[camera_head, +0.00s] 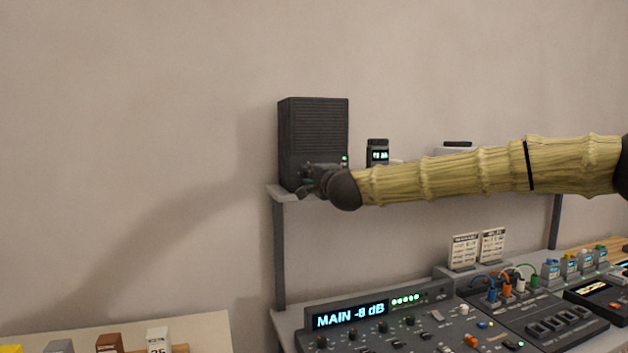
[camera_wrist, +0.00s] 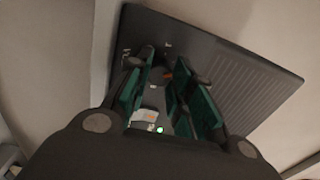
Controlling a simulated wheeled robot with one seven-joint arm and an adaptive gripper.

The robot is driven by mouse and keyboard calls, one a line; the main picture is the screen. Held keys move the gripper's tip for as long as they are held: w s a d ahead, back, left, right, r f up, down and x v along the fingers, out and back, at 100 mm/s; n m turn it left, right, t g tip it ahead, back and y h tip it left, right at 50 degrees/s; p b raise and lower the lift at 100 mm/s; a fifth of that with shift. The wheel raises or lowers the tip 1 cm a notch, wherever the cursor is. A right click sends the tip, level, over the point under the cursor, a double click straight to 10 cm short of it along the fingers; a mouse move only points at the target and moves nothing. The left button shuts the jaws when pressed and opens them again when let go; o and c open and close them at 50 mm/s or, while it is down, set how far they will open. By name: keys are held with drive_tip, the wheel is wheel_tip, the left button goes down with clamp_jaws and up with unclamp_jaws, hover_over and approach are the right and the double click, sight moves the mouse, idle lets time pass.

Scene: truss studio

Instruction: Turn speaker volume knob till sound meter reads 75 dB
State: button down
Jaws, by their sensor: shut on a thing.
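The dark speaker (camera_head: 313,130) stands upright at the left end of a raised shelf. It also shows tilted in the wrist view (camera_wrist: 245,85), with its ribbed front to the right. My gripper (camera_head: 308,181) is at the lower front of the speaker. In the wrist view, its green-padded fingers (camera_wrist: 165,80) are shut on the volume knob, which is mostly hidden between them. A green light (camera_wrist: 160,130) glows beside the fingers. The sound meter (camera_head: 377,153) stands on the shelf right of the speaker with a lit screen, too small to read surely.
My arm crosses in front of the shelf from the right. Below is a mixing console (camera_head: 390,325) whose display reads "MAIN -8 dB". Two printed cards (camera_head: 477,248) stand behind it. A side table (camera_head: 205,325) at lower left holds several small items. The wall is bare.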

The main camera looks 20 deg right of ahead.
idle(0.4)
drive_tip(key=c, duration=1.2)
unclamp_jaws()
drive_tip(key=shift+s, duration=0.1)
drive_tip(key=s, duration=1.1)
drive_tip(key=shift+s+d, duration=0.25)
drive_tip(key=shift+s, duration=0.15)
